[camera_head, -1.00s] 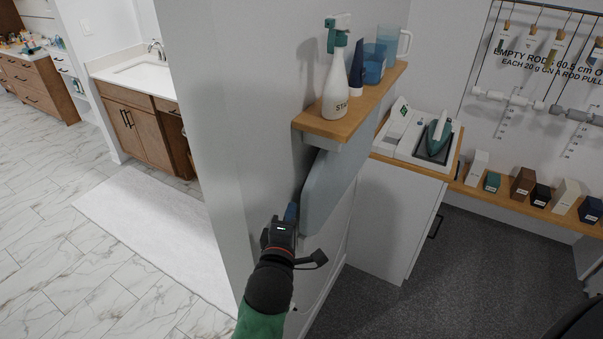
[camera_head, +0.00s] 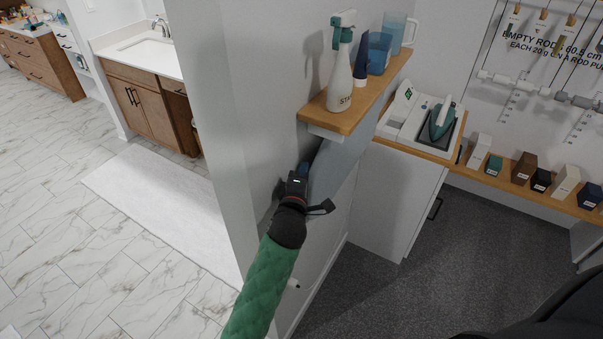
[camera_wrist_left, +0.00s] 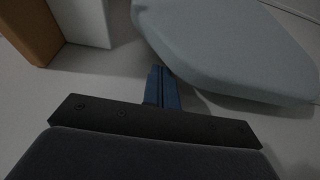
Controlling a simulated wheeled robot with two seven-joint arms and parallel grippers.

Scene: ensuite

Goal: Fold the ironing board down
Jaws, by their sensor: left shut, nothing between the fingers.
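The ironing board (camera_head: 340,163) is a pale grey-blue padded panel with a rounded end. It stands upright, close along the white wall under the wooden shelf, and the shelf hides its top. My left gripper (camera_head: 304,169) is beside the board's near end, close to the wall. In the left wrist view its blue fingers (camera_wrist_left: 161,82) are together and empty, next to the edge of the board (camera_wrist_left: 230,45). I cannot tell whether they touch it. My right gripper is not in view.
The wooden shelf (camera_head: 345,118) above holds a spray bottle (camera_head: 340,82), a dark blue tube and blue containers. Behind stands a white cabinet (camera_head: 397,205) with an iron (camera_head: 440,120) on top. The dark carpet (camera_head: 440,275) is clear. The wall's end lies left of the gripper.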

